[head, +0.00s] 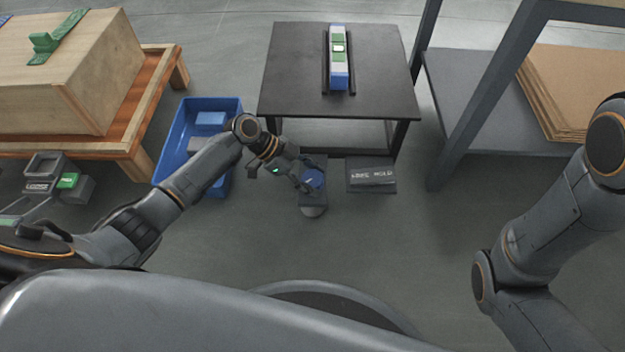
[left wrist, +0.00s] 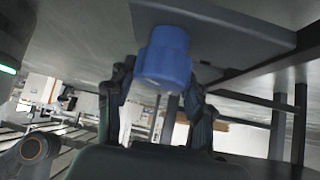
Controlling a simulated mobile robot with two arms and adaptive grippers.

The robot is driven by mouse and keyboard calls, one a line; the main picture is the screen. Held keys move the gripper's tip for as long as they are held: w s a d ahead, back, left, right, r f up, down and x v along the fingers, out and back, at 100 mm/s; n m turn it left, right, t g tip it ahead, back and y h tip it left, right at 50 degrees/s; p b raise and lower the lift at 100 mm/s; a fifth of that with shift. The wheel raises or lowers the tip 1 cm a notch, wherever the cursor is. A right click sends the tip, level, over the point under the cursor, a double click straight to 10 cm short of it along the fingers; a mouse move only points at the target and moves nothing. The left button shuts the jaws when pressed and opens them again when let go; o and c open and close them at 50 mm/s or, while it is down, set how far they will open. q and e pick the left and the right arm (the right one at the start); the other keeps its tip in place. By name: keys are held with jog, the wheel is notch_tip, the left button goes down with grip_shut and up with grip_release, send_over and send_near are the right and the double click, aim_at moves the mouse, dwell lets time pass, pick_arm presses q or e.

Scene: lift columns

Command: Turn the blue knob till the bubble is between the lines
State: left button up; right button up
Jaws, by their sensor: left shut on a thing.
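The blue knob (head: 314,179) sits on a dark grey panel in front of the black table. My left gripper (head: 301,178) is shut on it. In the left wrist view the blue knob (left wrist: 165,58) shows between the two fingers of my left gripper (left wrist: 158,98). A spirit level (head: 338,65), white with green and blue parts, lies on the black table (head: 290,70). Its small window (head: 338,47) is pale; the bubble and lines are too small to make out. My right gripper is out of view; only its arm shows at the right.
A dark plate with white lettering (head: 371,178) is right of the knob. A blue bin (head: 165,165) stands left of it. A wooden crate (head: 70,75) rests on a pallet at the left. A grey metal rack (head: 465,125) stands at the right.

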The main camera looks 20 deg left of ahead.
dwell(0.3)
pick_arm(q)
jog(key=o, duration=1.2)
jog(key=shift+c, duration=0.2)
jog(key=v, duration=1.2)
jog(key=shift+w+a+f, duration=0.1)
